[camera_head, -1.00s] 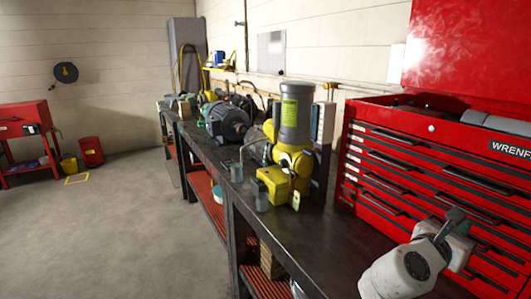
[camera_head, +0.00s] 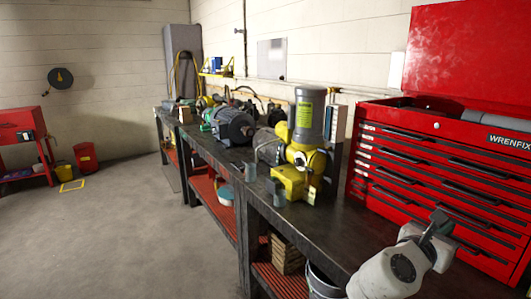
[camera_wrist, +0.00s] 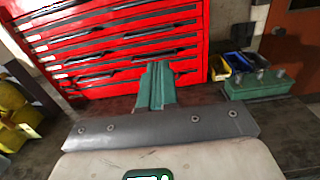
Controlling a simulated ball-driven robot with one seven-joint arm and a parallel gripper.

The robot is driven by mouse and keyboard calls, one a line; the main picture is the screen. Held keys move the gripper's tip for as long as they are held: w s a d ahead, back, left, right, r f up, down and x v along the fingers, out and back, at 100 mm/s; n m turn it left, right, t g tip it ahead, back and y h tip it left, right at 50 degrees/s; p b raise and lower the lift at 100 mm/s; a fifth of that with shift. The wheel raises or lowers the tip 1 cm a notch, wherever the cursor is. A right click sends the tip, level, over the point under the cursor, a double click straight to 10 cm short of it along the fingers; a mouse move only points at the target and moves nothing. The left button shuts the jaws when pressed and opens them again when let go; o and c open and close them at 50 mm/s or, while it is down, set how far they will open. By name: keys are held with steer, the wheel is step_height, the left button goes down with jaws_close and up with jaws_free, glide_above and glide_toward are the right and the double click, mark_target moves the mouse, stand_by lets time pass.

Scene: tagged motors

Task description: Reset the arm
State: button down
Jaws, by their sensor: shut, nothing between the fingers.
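My gripper (camera_head: 438,222) is at the lower right of the head view, at the end of my pale arm, in front of the red tool chest (camera_head: 470,228). In the wrist view its greenish fingers (camera_wrist: 156,88) lie together with nothing between them. They point toward the drawers of the red tool chest (camera_wrist: 100,48). I cannot tell the exact gap between the fingertips and the chest. No object is held.
The dark workbench (camera_head: 345,240) carries a yellow and grey machine (camera_head: 303,145) and a dark motor (camera_head: 233,124). A metal bucket (camera_head: 322,283) is below the bench. A green block (camera_wrist: 258,84) stands right of the fingers. Open floor (camera_head: 110,235) lies left.

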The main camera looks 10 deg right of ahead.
steer(key=s+a+f+m+g+y, duration=0.1)
steer(key=s+a+f+m+y, duration=0.25)
steer(key=f, duration=0.35)
steer(key=s+a+f+m+y, duration=0.2)
steer(key=s+f+m, duration=0.15)
steer(key=f, duration=0.35)
steer(key=s+a+f+m+g+y, duration=0.1)
steer(key=s+a+f+m+y, duration=0.2)
steer(key=f, duration=0.4)
steer(key=s+a+f+m+g+y, duration=0.1)
steer(key=s+a+f+m+y, duration=0.3)
steer(key=s, duration=0.6)
steer(key=s+a+f+m+g+y, duration=0.2)
steer(key=s+a+f+m+y, duration=0.2)
steer(key=s+a+f+m, duration=0.3)
steer(key=s+m, duration=0.1)
steer(key=s, duration=0.2)
steer(key=shift+s+f+m, duration=0.15)
steer(key=shift+f+m, duration=0.15)
steer(key=shift+f, duration=0.1)
steer(key=shift+a, duration=0.1)
